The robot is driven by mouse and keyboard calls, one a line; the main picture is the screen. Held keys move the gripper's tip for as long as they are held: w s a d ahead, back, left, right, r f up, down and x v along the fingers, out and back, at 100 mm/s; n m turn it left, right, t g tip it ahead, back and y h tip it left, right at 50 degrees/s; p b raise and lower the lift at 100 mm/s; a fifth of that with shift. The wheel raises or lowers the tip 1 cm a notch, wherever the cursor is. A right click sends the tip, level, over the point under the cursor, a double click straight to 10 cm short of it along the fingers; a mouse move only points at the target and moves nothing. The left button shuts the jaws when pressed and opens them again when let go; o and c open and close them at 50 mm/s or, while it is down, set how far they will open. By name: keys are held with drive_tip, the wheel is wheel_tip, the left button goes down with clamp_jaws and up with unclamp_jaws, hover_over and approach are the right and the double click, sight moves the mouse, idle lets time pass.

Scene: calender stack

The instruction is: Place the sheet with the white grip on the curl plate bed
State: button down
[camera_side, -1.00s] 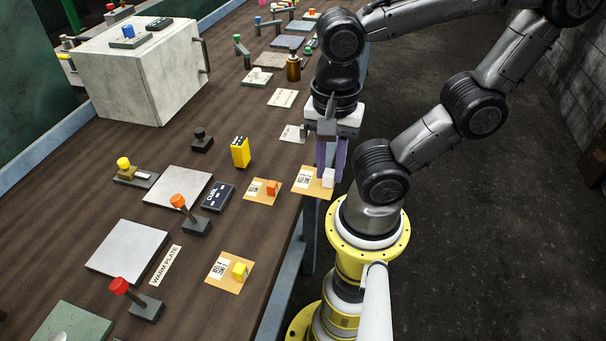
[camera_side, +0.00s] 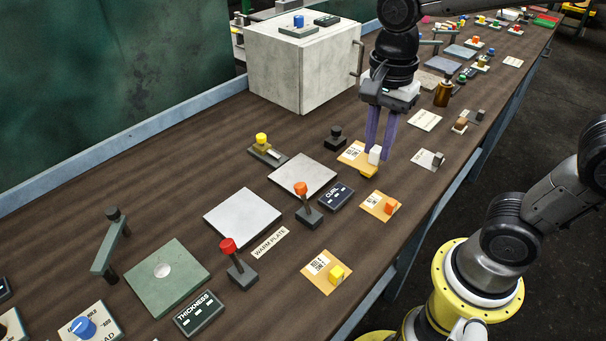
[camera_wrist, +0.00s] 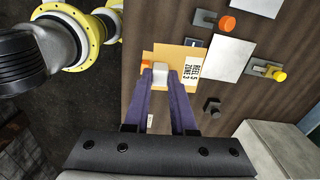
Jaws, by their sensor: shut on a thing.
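The orange sheet (camera_side: 361,161) carries a printed label and a white grip (camera_side: 375,156). My gripper (camera_side: 377,150) is shut on the white grip and holds the sheet over the worktop, right of the curl plate bed. The wrist view shows the white grip (camera_wrist: 162,73) between the purple fingers, with the label beside it. The curl plate bed (camera_side: 302,174) is a bare pale square plate beside the dark CURL sign (camera_side: 335,197); it also shows in the wrist view (camera_wrist: 228,58). My fingers partly hide the sheet.
A sheet with an orange grip (camera_side: 391,207) and one with a yellow grip (camera_side: 336,273) lie near the front edge. The warm plate (camera_side: 243,218) is bare. An orange-knobbed lever (camera_side: 301,189), a yellow-knobbed fixture (camera_side: 262,140) and a black knob (camera_side: 335,132) surround the curl plate.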

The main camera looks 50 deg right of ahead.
drive_tip(key=w+d+f, duration=0.1)
drive_tip(key=w+f, duration=0.1)
drive_tip(key=shift+w+d+f+m, duration=0.2)
drive_tip(key=shift+w+d+m, duration=0.1)
drive_tip(key=shift+d+m, duration=0.1)
drive_tip(key=w+f, duration=0.4)
drive_tip(key=w, duration=0.4)
approach(310, 179)
drive_tip(key=shift+s+f, duration=0.4)
drive_tip(key=shift+s, duration=0.15)
drive_tip(key=shift+w+f, duration=0.3)
drive_tip(key=shift+f, duration=0.15)
drive_tip(key=shift+w+f, duration=0.2)
drive_tip(key=shift+f, duration=1.55)
drive_tip(key=shift+f, duration=0.1)
drive_tip(key=c, duration=0.7)
unclamp_jaws()
drive_tip(key=shift+c, duration=0.2)
